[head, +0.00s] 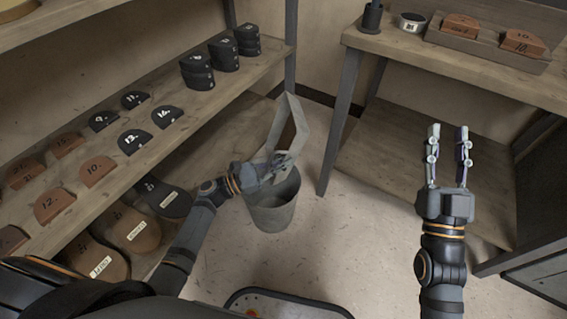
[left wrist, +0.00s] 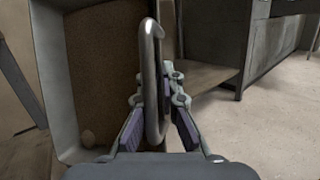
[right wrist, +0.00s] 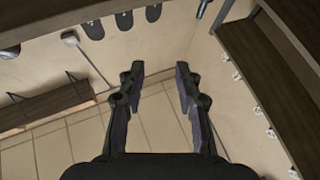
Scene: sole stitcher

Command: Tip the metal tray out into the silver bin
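The metal tray (head: 303,122) is tipped up steeply, nearly on edge, above the silver bin (head: 271,216). My left gripper (head: 283,160) is shut on the tray's handle, a metal loop (left wrist: 152,75) between its fingers in the left wrist view. That view also shows the tray's grey wall (left wrist: 112,70) and brown inner floor, with one small pale spot low down. I cannot tell whether it is a loose piece. The silver bin stands upright on the floor, partly behind my left gripper; its inside is mostly hidden. My right gripper (head: 448,150) is open and empty, away to the right.
A wooden shelf unit (head: 150,125) with numbered black and brown sole pieces runs along the left. A wooden bench (head: 470,70) with a holder of brown pieces (head: 490,40) stands at the right. Open floor lies in front of the bin.

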